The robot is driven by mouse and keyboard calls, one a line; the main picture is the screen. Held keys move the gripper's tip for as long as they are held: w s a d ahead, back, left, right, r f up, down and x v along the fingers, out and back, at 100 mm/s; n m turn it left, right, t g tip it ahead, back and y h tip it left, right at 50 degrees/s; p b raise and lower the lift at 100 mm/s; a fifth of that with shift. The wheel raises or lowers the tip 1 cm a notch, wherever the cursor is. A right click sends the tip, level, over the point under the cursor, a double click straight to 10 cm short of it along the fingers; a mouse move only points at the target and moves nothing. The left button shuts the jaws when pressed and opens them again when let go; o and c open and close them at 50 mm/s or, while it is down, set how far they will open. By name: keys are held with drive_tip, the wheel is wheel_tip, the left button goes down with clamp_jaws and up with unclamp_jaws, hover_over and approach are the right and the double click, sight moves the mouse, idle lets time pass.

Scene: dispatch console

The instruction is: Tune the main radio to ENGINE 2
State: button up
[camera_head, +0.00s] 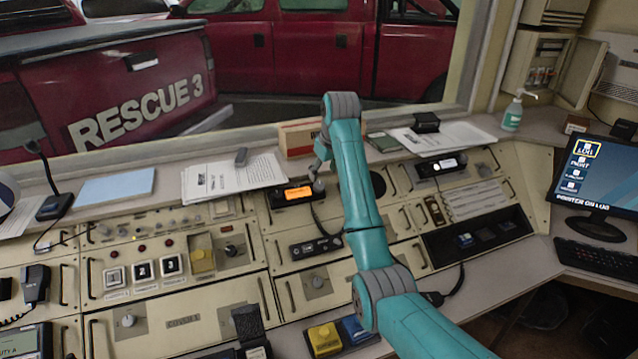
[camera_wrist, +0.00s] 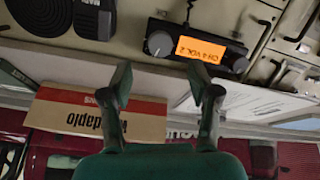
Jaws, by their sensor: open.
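The main radio appears to be the black unit with a lit orange display (camera_head: 298,193) on the console's upper panel, below the papers. A round grey knob (camera_wrist: 158,43) sits beside the display, and a second dark knob (camera_wrist: 237,61) is at the other end. My gripper (camera_wrist: 161,75) is open and empty, its fingers spread on either side of the grey knob in the picture, apparently short of it. In the head view my gripper (camera_head: 320,168) is partly hidden by my arm.
A cardboard box (camera_head: 297,139) stands on the ledge close behind my gripper. Papers (camera_head: 230,177) lie left of it. A microphone (camera_head: 53,203) stands at left, a monitor (camera_head: 597,176) at right.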

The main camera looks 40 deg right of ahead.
sight(320, 185)
drive_tip(key=x, duration=0.6)
drive_tip(key=shift+w+f, duration=0.15)
drive_tip(key=shift+f, duration=0.2)
drive_tip(key=shift+c, duration=0.2)
drive_tip(key=c, duration=1.1)
